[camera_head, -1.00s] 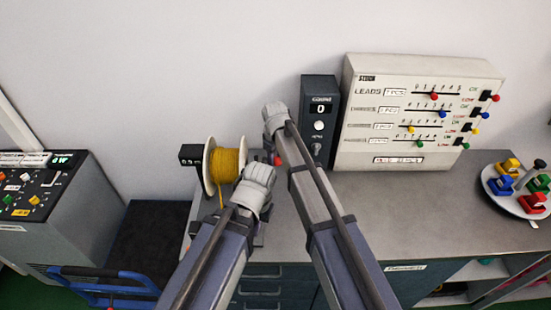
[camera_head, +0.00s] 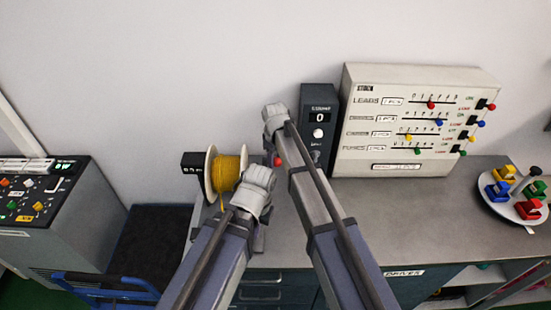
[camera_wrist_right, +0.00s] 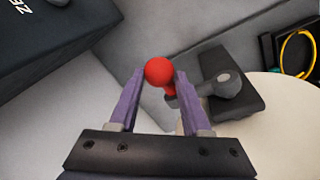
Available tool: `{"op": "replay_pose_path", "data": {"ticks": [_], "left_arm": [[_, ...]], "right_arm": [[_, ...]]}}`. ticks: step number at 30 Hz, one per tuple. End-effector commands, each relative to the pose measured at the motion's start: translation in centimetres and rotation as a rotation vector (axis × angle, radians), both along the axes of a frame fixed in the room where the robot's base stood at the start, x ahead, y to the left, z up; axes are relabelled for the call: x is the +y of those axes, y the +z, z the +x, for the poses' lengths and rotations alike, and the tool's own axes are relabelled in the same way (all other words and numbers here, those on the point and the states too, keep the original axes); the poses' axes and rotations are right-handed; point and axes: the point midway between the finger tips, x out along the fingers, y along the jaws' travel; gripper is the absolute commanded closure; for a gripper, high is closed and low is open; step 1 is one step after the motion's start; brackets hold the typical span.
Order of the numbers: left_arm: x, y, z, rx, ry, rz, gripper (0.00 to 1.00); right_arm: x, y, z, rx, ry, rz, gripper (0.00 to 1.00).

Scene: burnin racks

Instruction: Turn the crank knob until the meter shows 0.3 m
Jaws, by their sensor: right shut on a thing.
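The crank knob is a red ball (camera_wrist_right: 159,70) on a short red stem, beside a dark grey crank arm (camera_wrist_right: 221,86) in the right wrist view. My right gripper (camera_wrist_right: 159,78) has its two purple fingers on either side of the knob and is shut on it. In the head view a small red spot of the knob (camera_head: 277,160) shows beside my right arm. The meter, a small black box (camera_head: 194,164), stands left of the yellow wire spool (camera_head: 226,173); its digits are too small to read. My left gripper is not visible; only its arm shows.
A dark box with a "0" display (camera_head: 318,117) stands behind the arms. A pale slider panel (camera_head: 418,166) is at its right. A round tray (camera_head: 497,209) with coloured blocks is at far right. The bench between is clear. A blue-handled cart (camera_head: 105,283) is at lower left.

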Motion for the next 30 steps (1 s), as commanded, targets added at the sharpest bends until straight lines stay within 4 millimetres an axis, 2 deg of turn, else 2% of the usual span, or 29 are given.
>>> {"op": "replay_pose_path", "data": {"ticks": [12,23,30], "left_arm": [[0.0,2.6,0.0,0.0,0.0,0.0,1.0],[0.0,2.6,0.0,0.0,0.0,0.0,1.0],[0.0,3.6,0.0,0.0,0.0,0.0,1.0]], "right_arm": [[0.1,2.6,-0.4,0.005,-0.003,0.002,1.0],[0.1,2.6,-0.5,0.005,-0.003,0.002,1.0],[0.0,3.6,-0.9,0.005,-0.002,0.002,1.0]]}}
